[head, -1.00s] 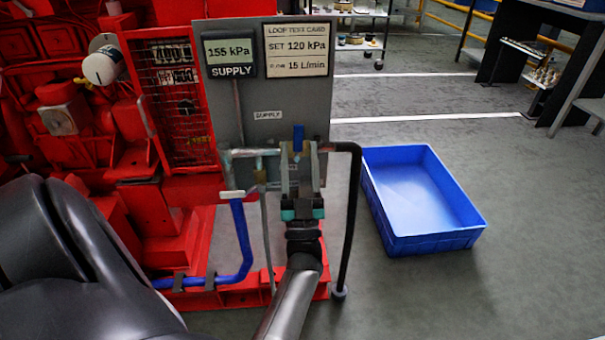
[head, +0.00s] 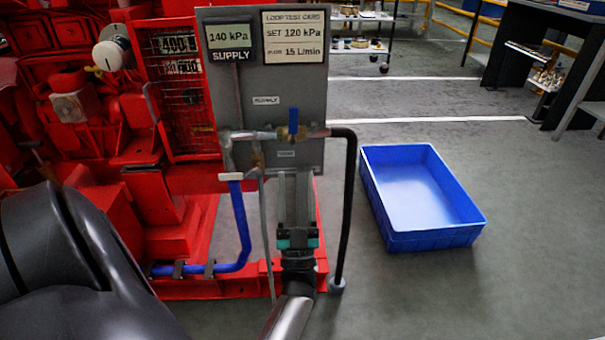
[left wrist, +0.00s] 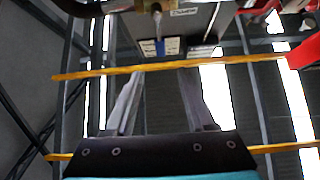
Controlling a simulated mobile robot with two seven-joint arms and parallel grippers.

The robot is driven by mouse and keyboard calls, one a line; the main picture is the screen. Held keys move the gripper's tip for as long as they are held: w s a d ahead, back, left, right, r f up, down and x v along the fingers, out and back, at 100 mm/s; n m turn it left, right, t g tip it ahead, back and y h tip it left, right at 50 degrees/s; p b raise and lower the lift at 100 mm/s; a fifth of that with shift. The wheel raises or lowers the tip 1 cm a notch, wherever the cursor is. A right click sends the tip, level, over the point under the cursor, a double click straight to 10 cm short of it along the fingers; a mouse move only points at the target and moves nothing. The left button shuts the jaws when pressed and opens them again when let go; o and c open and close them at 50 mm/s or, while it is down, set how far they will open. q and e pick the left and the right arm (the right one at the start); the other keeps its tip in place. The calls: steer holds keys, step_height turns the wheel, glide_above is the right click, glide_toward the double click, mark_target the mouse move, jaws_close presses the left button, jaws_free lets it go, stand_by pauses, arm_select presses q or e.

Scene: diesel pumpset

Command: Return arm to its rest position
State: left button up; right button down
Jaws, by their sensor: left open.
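My left gripper (head: 293,180) stands low in front of the grey supply panel (head: 272,108), its two grey fingers pointing up and apart, with nothing between them. It is just below the brass valve with the blue lever (head: 293,121) and not touching it as far as I can see. The lever stands upright. In the left wrist view the open fingers (left wrist: 158,100) reach up, with the panel's underside beyond them. The display (head: 230,42) reads 140 kPa; the card (head: 295,38) reads SET 120 kPa, 15 L/min. My right gripper is not in view.
The red pumpset (head: 150,160) fills the left side. A black hose (head: 346,210) drops close to the right of my gripper, and a blue pipe (head: 242,225) runs on its left. A blue crate (head: 435,241) sits on the floor at right. Floor around it is clear.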

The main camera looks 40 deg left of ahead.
arm_select(q)
steer(key=shift+s+d+f, duration=0.3)
steer(key=shift+s+f, duration=0.1)
steer(key=shift+f, duration=0.1)
